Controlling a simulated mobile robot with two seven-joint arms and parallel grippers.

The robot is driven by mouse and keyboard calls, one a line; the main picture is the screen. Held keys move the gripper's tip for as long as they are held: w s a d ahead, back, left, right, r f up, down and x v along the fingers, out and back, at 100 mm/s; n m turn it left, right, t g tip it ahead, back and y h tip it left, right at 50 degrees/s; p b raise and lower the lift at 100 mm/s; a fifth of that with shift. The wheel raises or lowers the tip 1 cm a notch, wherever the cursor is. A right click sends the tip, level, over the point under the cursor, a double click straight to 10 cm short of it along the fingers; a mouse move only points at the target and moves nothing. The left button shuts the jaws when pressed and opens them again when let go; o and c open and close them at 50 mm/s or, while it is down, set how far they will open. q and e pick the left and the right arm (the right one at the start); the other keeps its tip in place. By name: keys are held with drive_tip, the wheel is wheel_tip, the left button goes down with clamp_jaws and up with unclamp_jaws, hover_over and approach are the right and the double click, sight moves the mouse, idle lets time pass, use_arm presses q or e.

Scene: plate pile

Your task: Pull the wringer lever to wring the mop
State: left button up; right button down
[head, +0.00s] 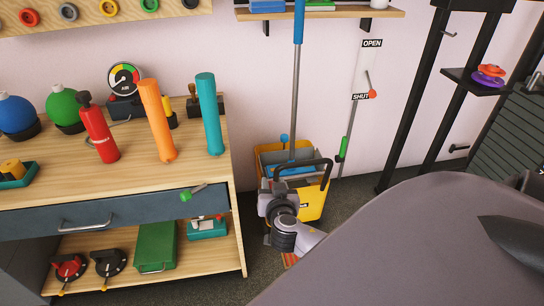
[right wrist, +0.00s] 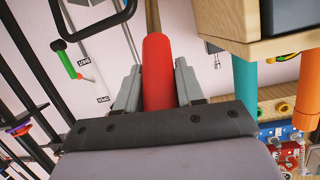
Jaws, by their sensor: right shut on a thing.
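The yellow mop bucket (head: 311,203) stands on the floor against the wall, right of the workbench, with a black loop handle (head: 318,163). The mop's blue-topped pole (head: 298,22) rises upright from it. My right gripper (head: 278,187) is at the bucket's front left and covers part of it. In the right wrist view, the fingers are shut on a red grip (right wrist: 158,75) with a thin brownish shaft beyond it, which appears to be the wringer lever. In the head view the grip is hidden by my gripper. My left gripper is not in view.
A wall lever with a green grip (head: 343,149) is right of the bucket. A black rack (head: 405,105) stands further right.

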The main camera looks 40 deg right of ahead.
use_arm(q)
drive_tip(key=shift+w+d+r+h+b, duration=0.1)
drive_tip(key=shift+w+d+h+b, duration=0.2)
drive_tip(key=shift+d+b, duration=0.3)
use_arm(e)
drive_tip(key=shift+s+a+f, duration=0.2)
drive_tip(key=shift+s+f, duration=0.3)
drive_tip(key=shift+f, duration=0.1)
drive_tip(key=c, duration=0.8)
unclamp_jaws()
drive_tip(key=shift+s+a, duration=0.1)
drive_tip(key=shift+a, duration=0.05)
drive_tip(key=shift+s+a+r, duration=0.1)
drive_tip(key=shift+s+a, duration=0.15)
drive_tip(key=shift+s, duration=0.05)
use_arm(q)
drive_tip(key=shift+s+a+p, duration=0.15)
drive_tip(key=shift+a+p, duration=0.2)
use_arm(e)
drive_tip(key=shift+v, duration=3.05)
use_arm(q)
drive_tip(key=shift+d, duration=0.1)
use_arm(e)
drive_tip(key=shift+s+h, duration=0.1)
drive_tip(key=shift+h, duration=0.2)
